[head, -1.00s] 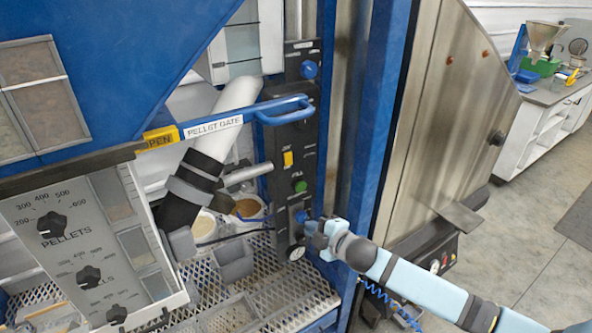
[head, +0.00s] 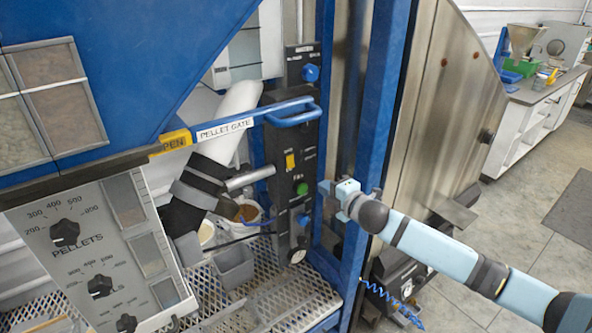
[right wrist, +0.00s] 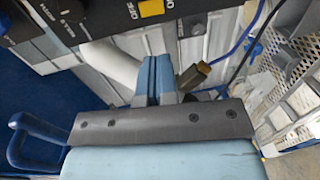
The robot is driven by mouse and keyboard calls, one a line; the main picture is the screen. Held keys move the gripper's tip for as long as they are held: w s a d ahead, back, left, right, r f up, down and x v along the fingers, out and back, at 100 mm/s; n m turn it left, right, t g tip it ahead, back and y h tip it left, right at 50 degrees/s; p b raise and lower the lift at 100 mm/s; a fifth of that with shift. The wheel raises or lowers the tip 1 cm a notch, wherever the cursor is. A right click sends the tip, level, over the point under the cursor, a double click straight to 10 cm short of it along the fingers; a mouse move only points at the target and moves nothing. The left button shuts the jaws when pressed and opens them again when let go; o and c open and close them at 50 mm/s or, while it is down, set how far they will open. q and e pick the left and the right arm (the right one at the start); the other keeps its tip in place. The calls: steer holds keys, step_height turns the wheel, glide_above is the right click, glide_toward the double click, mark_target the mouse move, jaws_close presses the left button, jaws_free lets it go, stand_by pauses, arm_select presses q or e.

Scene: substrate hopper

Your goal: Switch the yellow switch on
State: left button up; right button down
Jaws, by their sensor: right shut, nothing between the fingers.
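The yellow switch (head: 290,160) sits on a black upright control panel (head: 284,207), above a green button (head: 302,188). Whether it is on or off I cannot tell. My right gripper (head: 325,187) is shut and empty, to the right of the panel and slightly lower than the switch, apart from it. In the right wrist view the shut fingers (right wrist: 153,62) point toward the panel, and the yellow switch (right wrist: 151,8) shows at the top edge with lettering beside it. My left gripper is not in view.
A blue pellet gate handle (head: 290,112) crosses in front of the panel above the switch. Blue knobs sit near the panel's top (head: 310,73) and bottom (head: 303,221). A blue post (head: 378,120) stands right of the panel. A grey bin (head: 234,266) stands on the mesh shelf.

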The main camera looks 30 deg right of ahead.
mark_target(291, 167)
steer(key=w+p, duration=0.1)
steer(key=w, duration=0.3)
steer(key=w+a+f+p, duration=0.1)
steer(key=w, duration=0.3)
steer(key=w+a, duration=0.1)
steer(key=w, duration=0.4)
steer(key=shift+f+p, duration=0.25)
steer(key=shift+p, duration=0.15)
steer(key=shift+w+f, duration=0.1)
steer(key=shift+w, duration=0.3)
steer(key=shift+w+f+b, duration=0.15)
steer(key=shift+f+b, duration=0.05)
steer(key=shift+b, duration=0.75)
steer(key=shift+r, duration=0.2)
steer(key=shift+f+p, duration=0.1)
steer(key=shift+p, duration=0.2)
